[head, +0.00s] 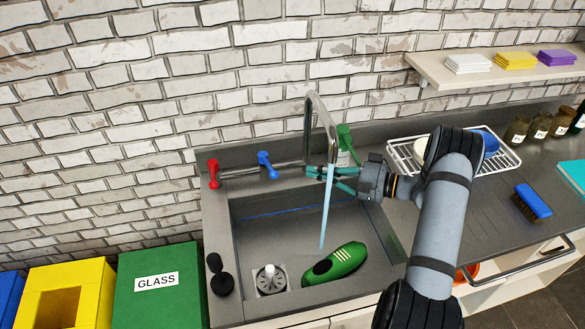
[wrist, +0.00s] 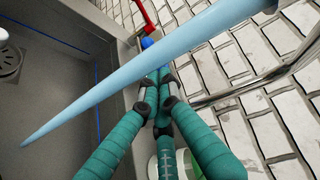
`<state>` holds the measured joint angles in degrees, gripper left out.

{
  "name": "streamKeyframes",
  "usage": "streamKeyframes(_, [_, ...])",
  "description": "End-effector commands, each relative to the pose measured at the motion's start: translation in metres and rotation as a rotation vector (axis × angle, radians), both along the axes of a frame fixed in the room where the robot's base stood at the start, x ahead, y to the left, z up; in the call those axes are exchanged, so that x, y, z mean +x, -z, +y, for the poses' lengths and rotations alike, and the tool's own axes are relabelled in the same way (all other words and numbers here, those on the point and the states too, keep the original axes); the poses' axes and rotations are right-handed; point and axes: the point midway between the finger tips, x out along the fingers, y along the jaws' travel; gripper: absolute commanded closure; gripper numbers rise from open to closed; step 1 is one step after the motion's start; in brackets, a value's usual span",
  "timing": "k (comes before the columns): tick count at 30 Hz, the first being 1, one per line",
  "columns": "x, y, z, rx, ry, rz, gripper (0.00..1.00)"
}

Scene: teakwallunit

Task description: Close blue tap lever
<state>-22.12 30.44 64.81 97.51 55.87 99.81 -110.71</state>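The blue tap lever (head: 267,164) sits on the horizontal tap pipe behind the sink, tilted up to the left. Water runs from the tall spout (head: 309,125) as a light blue stream (head: 325,210) into the sink. My gripper (head: 308,171) has teal fingers and is over the back right of the sink, right of the blue lever and apart from it. In the wrist view the fingertips (wrist: 157,76) are drawn together with nothing seen between them. Just beyond them, the blue lever (wrist: 147,42) shows small and partly hidden. The stream crosses close in front of the wrist camera.
A red lever (head: 213,174) is at the pipe's left end. A green bottle (head: 344,145) stands behind my gripper. The sink (head: 250,240) holds a green object (head: 337,262). A dish rack (head: 405,150) is on the right. The space between fingertips and blue lever looks clear.

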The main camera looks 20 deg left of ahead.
Motion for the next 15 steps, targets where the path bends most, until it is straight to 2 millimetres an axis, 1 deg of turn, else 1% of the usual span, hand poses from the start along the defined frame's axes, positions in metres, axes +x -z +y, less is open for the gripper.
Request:
streamKeyframes(2, [0.0, -0.002, 0.012, 0.001, -0.003, 0.001, 1.0])
streamKeyframes(9, [0.005, 0.004, 0.054, 0.0, -0.004, 0.002, 1.0])
streamKeyframes(15, [0.01, 0.009, 0.079, 0.0, -0.001, 0.0, 1.0])
